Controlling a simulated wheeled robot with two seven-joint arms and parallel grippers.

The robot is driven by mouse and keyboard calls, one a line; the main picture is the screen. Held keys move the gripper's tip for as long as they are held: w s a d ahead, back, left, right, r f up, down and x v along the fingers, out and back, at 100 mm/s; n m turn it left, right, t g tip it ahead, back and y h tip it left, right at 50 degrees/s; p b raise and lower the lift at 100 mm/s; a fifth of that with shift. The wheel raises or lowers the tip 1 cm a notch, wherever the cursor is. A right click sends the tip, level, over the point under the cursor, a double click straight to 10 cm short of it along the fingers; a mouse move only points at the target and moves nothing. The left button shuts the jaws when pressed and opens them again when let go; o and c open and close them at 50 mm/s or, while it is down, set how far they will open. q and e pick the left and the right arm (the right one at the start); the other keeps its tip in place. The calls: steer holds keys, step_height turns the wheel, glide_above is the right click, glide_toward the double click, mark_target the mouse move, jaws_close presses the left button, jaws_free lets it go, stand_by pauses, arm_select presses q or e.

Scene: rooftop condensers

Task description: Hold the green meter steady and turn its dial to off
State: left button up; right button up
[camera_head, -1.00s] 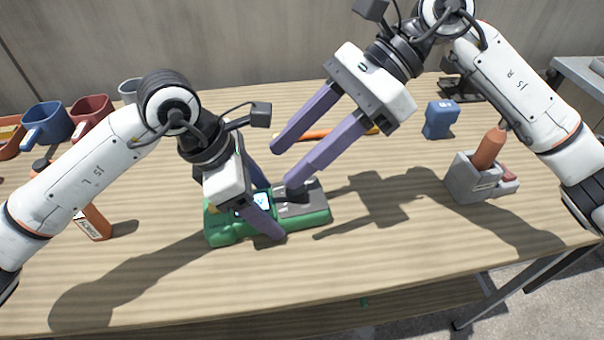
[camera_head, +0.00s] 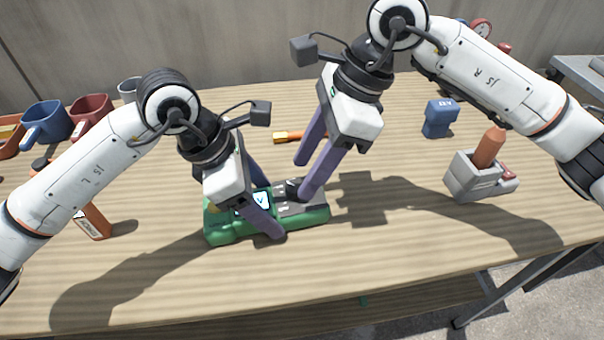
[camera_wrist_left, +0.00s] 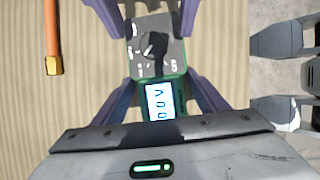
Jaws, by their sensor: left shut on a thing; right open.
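The green meter (camera_head: 228,228) lies on the wooden table, with a grey face and a lit screen (camera_wrist_left: 160,103) that reads about 0.0 V in the left wrist view. My left gripper (camera_head: 265,211) is shut on the meter body, one finger on each long side. My right gripper (camera_head: 303,179) is open above the dial end, its fingers apart on the far and near sides of the dial.
An orange screwdriver (camera_head: 288,136) lies behind the meter. Blue (camera_head: 50,122) and red (camera_head: 90,112) mugs stand at the back left, and an orange object (camera_head: 96,222) at left. A blue block (camera_head: 439,118) and grey holder (camera_head: 470,183) are right. The table front is clear.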

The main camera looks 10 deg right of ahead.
mark_target(295, 189)
steer(key=shift+x, duration=1.4)
steer(key=c, duration=1.1)
